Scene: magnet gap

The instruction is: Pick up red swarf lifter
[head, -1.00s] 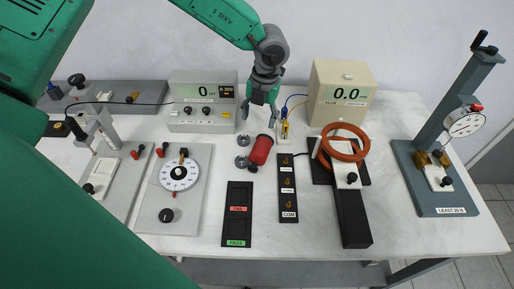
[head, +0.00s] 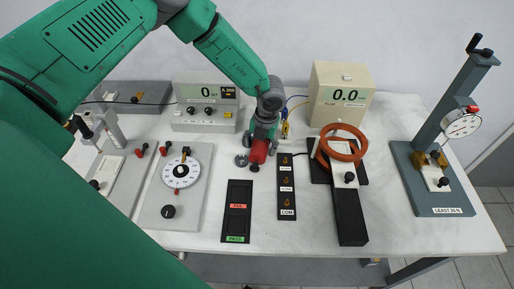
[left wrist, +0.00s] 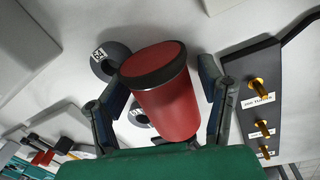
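The red swarf lifter (head: 258,152) is a red cylinder with a dark end, on the white bench left of the narrow black strip. My left gripper (head: 264,134) is over it from behind and hides part of it. In the left wrist view the red swarf lifter (left wrist: 168,95) lies between the two fingers of my left gripper (left wrist: 165,95). The fingers are spread along its two sides, with a narrow gap showing; firm contact is not visible. My right gripper is not in view.
Grey ring magnets (left wrist: 112,60) lie close beside the lifter. The black strip with brass contacts (head: 287,187) is to its right, the black PASS/FAIL tray (head: 237,211) in front. A meter box (head: 205,102) stands behind left. Orange rings (head: 343,146) rest farther right.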

